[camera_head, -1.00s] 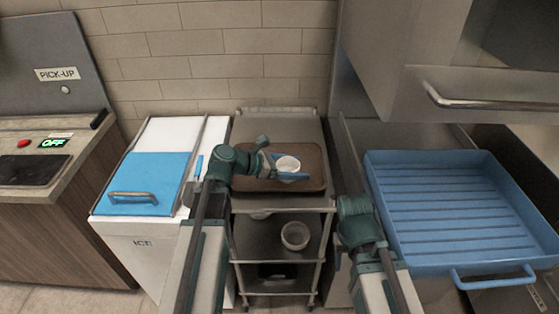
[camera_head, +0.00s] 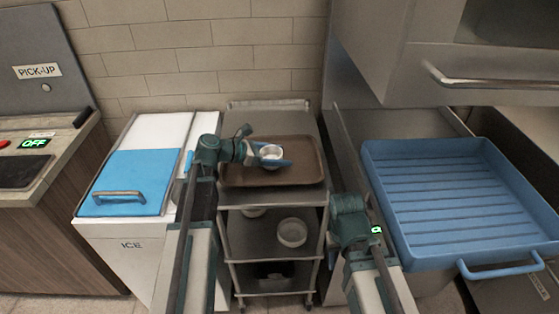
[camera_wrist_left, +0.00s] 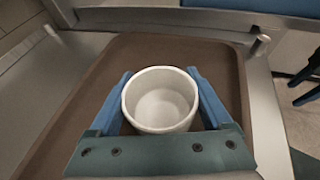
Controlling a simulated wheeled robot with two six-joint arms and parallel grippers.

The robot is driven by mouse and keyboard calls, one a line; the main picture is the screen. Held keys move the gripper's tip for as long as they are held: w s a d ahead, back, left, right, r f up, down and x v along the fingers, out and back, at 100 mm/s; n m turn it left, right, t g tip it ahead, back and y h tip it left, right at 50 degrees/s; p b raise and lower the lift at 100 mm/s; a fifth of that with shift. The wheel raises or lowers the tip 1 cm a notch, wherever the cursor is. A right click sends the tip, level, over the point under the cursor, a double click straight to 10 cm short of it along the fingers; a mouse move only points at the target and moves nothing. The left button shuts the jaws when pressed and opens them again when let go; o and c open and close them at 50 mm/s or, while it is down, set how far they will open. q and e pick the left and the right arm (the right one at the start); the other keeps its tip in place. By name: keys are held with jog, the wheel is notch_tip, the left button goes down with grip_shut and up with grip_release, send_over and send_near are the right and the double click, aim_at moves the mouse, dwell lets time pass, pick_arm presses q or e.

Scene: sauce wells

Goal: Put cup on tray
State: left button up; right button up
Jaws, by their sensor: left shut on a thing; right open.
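A small white cup (camera_head: 271,152) is between the blue fingers of my left gripper (camera_head: 275,160), which is shut on it. The cup also shows in the left wrist view (camera_wrist_left: 160,100), upright and empty, with a blue finger on each side. It is over the brown tray (camera_head: 312,165), which lies on top of the metal cart; the tray also shows in the left wrist view (camera_wrist_left: 222,70). I cannot tell whether the cup touches the tray. My right gripper is hidden or too small to make out beyond my right arm at the lower right.
A white bowl (camera_head: 292,232) stands on the cart's middle shelf. An ice chest with a blue lid (camera_head: 125,178) is to the left of the cart. A large blue ribbed tray (camera_head: 450,205) is to the right, below a metal handle (camera_head: 490,80).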

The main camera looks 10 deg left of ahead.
pick_arm(q)
jog(key=shift+r, duration=0.1)
jog(key=shift+f, duration=0.25)
jog(key=o, duration=1.2)
jog(key=shift+r, duration=0.1)
jog(key=shift+r, duration=0.2)
jog(key=p+v, duration=0.4)
jog(key=v, duration=0.7)
jog(key=shift+s+p, duration=0.1)
jog(key=shift+p, duration=0.2)
jog(key=shift+s+a+r, duration=0.1)
jog(key=shift+s+a, duration=0.15)
jog(key=shift+a, duration=0.1)
